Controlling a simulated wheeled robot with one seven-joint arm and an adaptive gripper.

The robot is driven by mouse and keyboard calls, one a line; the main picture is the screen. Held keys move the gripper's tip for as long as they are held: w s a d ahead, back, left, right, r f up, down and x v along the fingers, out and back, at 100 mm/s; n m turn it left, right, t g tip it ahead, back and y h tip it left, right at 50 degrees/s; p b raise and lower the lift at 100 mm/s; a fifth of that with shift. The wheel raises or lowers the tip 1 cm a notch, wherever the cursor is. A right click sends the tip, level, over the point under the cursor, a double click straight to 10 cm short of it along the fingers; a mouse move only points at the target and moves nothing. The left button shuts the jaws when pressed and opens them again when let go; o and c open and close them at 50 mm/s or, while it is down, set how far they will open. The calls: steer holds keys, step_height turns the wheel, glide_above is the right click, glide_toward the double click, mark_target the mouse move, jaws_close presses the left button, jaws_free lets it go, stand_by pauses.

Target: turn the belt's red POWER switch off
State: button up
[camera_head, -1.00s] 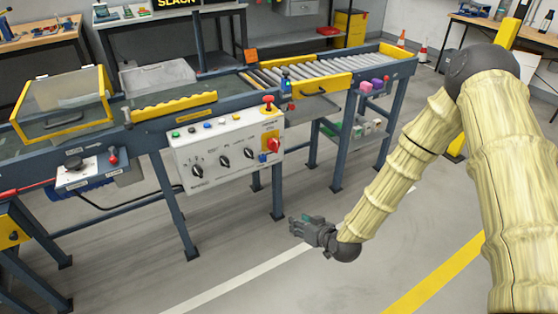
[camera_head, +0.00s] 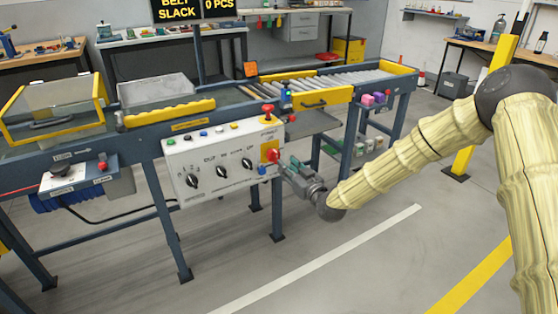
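The belt's white control panel (camera_head: 212,167) hangs on the front of the conveyor frame. It has a red switch (camera_head: 271,154) on a yellow plate near its right end; its label is too small to read, and I cannot tell its setting. A red mushroom button (camera_head: 267,109) stands above that plate. My gripper (camera_head: 287,165) is just right of the panel's right end, close to the red switch and slightly lower in the picture. I cannot tell whether it touches the panel. Its fingers are small and blend together, so their opening is unclear.
The conveyor's blue legs and rails (camera_head: 172,225) stand below and beside the panel. A side unit (camera_head: 80,174) with a red knob is at the left. A roller section (camera_head: 340,78) with a yellow guard lies behind my gripper. The floor in front is clear.

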mark_target(277, 156)
steer(key=x, duration=0.6)
steer(key=shift+w+a+b, duration=0.15)
steer(key=shift+w+b, duration=0.15)
steer(key=shift+b, duration=0.1)
jaws_close()
